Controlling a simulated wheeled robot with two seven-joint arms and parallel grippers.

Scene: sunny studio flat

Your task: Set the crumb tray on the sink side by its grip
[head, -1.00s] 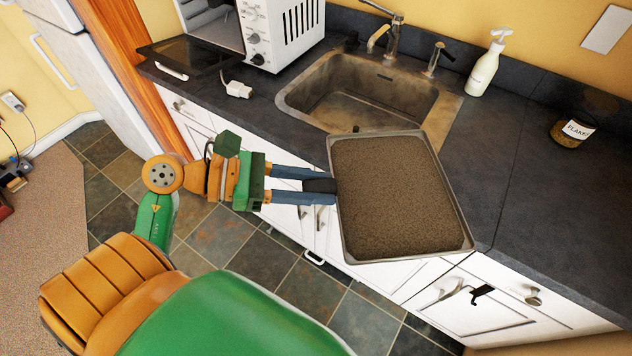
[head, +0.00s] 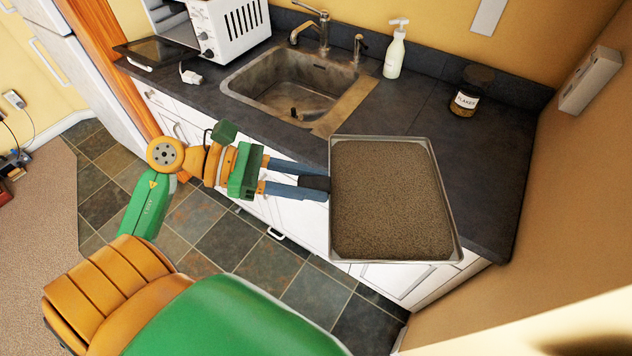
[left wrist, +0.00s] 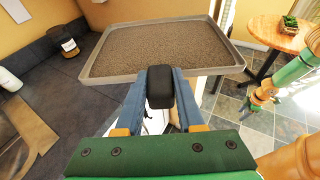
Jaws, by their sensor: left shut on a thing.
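The crumb tray (head: 392,200) is a shallow metal tray with a brown, crumb-covered floor. My left gripper (head: 318,187) is shut on its dark grip, which sticks out from the tray's left side in the head view. In the left wrist view the black grip (left wrist: 160,88) sits between the two blue fingers, with the tray (left wrist: 165,45) beyond it. The tray is held in the air over the counter's front edge and hides part of it. The sink (head: 290,90) is set in the dark counter, with a tan strip at its right side.
A soap bottle (head: 395,52) stands behind the sink's right side, and a labelled jar (head: 465,100) stands farther right. A white toaster oven (head: 228,28) with its door down and a white plug (head: 190,76) are at the left. The counter (head: 415,110) between sink and jar is bare.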

